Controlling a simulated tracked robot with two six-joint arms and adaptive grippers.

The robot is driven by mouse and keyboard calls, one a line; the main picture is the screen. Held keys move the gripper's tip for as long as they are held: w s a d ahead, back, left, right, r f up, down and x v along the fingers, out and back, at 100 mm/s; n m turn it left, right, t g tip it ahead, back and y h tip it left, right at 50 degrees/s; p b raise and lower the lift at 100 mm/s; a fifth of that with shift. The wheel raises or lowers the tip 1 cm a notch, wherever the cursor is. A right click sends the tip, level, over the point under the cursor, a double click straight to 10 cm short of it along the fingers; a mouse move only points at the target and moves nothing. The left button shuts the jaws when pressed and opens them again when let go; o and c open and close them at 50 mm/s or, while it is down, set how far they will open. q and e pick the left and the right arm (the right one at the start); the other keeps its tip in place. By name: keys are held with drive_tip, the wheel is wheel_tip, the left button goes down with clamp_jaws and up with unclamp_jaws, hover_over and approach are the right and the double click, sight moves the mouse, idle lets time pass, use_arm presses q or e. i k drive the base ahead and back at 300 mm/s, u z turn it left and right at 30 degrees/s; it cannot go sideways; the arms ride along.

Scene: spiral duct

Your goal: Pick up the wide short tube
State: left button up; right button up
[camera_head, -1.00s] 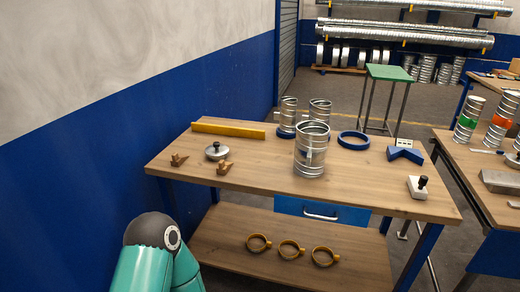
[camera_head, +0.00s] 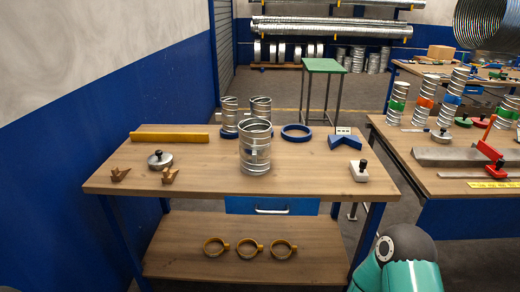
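Three ribbed metal tubes stand upright on the wooden workbench (camera_head: 310,177). The front tube (camera_head: 255,151) is the largest in view and looks wide and short. A back-left tube (camera_head: 230,114) and a back-right tube (camera_head: 262,106) stand behind it and look smaller; the front tube partly hides the back-right one. I cannot tell for certain which tube is the wide short one. Neither gripper is in view. Only a teal arm link of mine with a dark joint shows at the bottom right.
On the bench are a yellow bar (camera_head: 169,137), a lidded metal piece (camera_head: 160,160), a blue ring (camera_head: 296,132), a blue angled block (camera_head: 345,142) and a white block with a black knob (camera_head: 359,170). Yellow clamps (camera_head: 250,249) lie on the lower shelf. A second bench (camera_head: 440,191) stands right.

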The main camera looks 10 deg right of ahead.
sight(255, 134)
drive_tip(key=u, duration=0.1)
drive_tip(key=i, duration=1)
drive_tip(key=z, duration=0.1)
